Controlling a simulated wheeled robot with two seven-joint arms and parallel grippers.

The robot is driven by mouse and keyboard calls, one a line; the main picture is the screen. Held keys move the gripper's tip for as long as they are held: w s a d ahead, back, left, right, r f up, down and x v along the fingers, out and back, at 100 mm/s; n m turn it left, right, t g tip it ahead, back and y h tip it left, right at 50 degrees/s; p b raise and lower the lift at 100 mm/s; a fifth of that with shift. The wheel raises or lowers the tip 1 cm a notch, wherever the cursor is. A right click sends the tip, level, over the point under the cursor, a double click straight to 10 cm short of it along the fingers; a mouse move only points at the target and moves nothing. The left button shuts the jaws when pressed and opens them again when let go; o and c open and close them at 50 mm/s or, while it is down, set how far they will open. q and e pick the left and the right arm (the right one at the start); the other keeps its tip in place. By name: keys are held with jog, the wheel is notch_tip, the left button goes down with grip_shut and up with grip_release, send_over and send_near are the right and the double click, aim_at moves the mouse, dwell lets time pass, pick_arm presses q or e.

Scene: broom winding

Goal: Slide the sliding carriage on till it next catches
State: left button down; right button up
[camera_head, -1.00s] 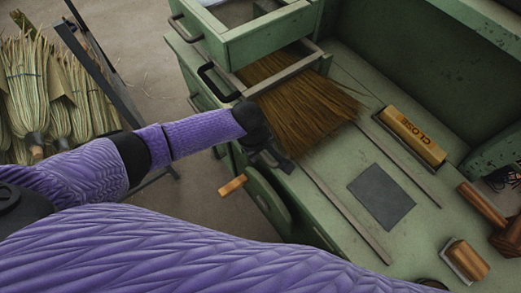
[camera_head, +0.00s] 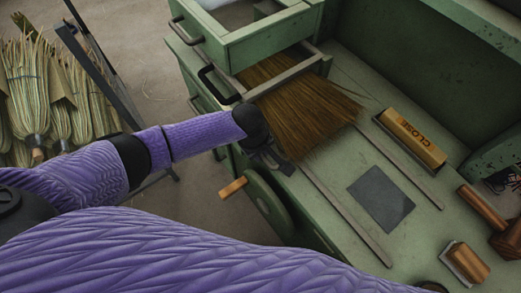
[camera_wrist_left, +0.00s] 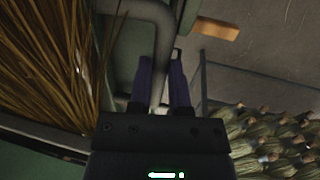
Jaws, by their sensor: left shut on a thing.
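The sliding carriage (camera_head: 291,77) shows in the head view as a grey crossbar frame over the brown broom bristles (camera_head: 300,108), at the back end of the bench rails. My left gripper (camera_head: 279,162) is at the front edge of the bench, beside the bristle tips and above the green wheel. My right gripper is not in view.
Two thin rails (camera_head: 345,212) run forward along the green bench, with a dark plate (camera_head: 381,197) between them. A wooden block marked CLOSE (camera_head: 412,138) stands behind. A wheel with a wooden crank (camera_head: 233,187) hangs at the front. An open drawer (camera_head: 262,40) stands at the back left.

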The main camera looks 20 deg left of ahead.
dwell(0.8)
pick_arm(q)
jog(key=w+a+p, duration=0.2)
jog(key=a, duration=0.1)
jog(key=shift+w+r, duration=0.15)
jog(key=shift+w, duration=0.1)
jog(key=shift+a, duration=0.15)
jog(key=c, duration=0.6)
grip_release()
